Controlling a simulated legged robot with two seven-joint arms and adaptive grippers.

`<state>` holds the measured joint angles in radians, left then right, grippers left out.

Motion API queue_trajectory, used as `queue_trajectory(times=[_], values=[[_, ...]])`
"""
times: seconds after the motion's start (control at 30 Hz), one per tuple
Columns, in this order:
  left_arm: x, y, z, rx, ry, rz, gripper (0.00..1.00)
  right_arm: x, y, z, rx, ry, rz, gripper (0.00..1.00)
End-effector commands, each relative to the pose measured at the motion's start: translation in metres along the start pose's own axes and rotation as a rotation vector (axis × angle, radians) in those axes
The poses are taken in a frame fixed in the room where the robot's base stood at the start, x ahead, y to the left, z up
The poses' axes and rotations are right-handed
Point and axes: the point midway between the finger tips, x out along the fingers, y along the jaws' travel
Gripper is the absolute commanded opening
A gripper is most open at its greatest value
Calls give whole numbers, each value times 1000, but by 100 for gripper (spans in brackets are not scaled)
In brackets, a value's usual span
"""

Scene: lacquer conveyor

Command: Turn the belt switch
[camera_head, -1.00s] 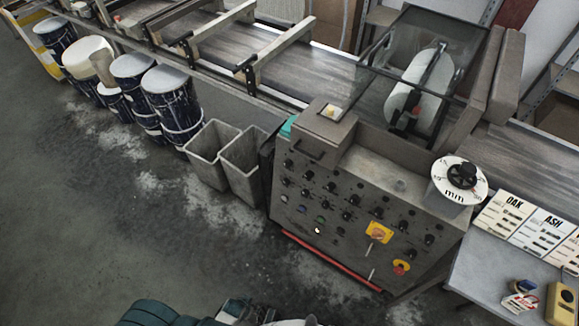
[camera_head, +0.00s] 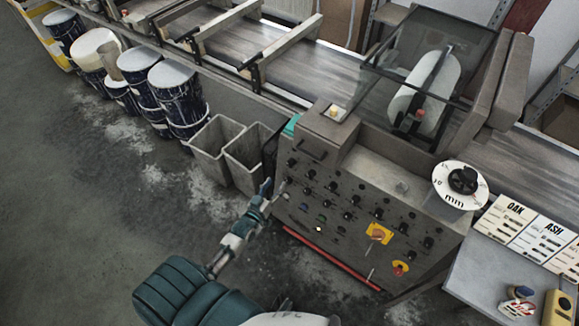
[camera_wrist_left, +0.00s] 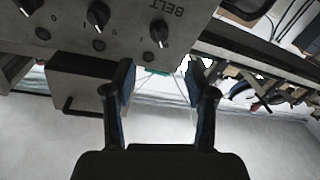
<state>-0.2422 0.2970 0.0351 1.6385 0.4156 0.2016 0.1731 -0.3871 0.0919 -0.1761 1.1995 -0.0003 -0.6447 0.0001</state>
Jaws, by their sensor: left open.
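The belt switch is a black rotary knob (camera_wrist_left: 160,32) under the printed word BELT, which appears upside down in the left wrist view. In the head view it seems to be the knob at the panel's upper left corner (camera_head: 291,162). My left gripper (camera_head: 275,188) is at the left edge of the grey control panel, slightly below that knob. In the left wrist view its two fingers (camera_wrist_left: 160,78) are spread apart with nothing between them. The knob appears beyond the fingertips, not between them. My right gripper is not in view.
Other knobs and buttons crowd the control panel (camera_head: 343,235), with a yellow-plated switch (camera_head: 379,233) lower right. Grey bins (camera_head: 210,146) stand left of the panel, then paint drums (camera_head: 180,95). A side table (camera_head: 480,275) stands at the right.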

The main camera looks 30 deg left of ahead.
Motion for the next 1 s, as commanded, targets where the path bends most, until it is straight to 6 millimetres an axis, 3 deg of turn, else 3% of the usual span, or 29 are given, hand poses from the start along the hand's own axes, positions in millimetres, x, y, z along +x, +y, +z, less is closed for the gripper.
queue_trajectory(times=[0.2,0.4,0.6,0.87,1.0], values=[[53,0,0,0,1,0,56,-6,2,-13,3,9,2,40],[87,0,2,1,-2,0,56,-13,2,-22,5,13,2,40],[102,0,1,2,-2,0,56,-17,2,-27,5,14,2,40],[103,0,1,2,-3,0,56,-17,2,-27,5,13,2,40],[103,0,1,2,-3,0,26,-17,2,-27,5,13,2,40]])
